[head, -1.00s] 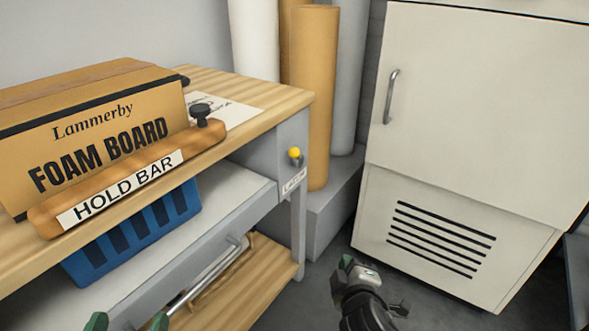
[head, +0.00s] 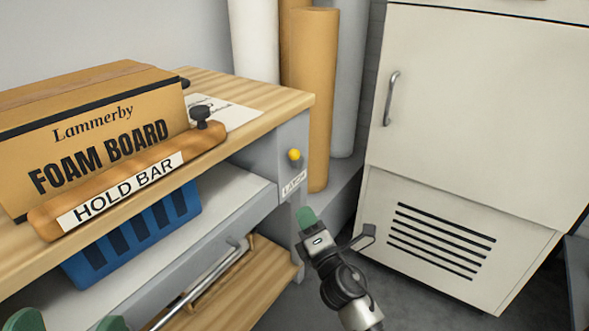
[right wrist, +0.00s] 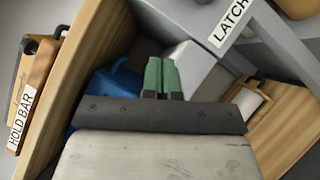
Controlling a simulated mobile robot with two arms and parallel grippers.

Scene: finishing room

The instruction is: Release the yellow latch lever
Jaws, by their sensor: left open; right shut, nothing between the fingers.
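The yellow latch lever (head: 294,154) shows as a small round yellow knob on the grey end post of the bench. A white LATCH label (head: 293,184) sits just below it; this label also shows in the right wrist view (right wrist: 230,23), where I cannot see the knob. My right gripper (head: 307,217) is shut and empty, below the label and apart from the knob. Its green fingers are together in the right wrist view (right wrist: 161,78). My left gripper (head: 68,323) is open at the bottom left edge, with only its green fingertips in view.
A wooden HOLD BAR (head: 130,183) lies against a foam board box (head: 95,130) on the bench top. A blue crate (head: 135,235) stands on the shelf below. Tall rolls (head: 318,100) stand behind the bench. A white cabinet (head: 470,110) is at right, with clear floor before it.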

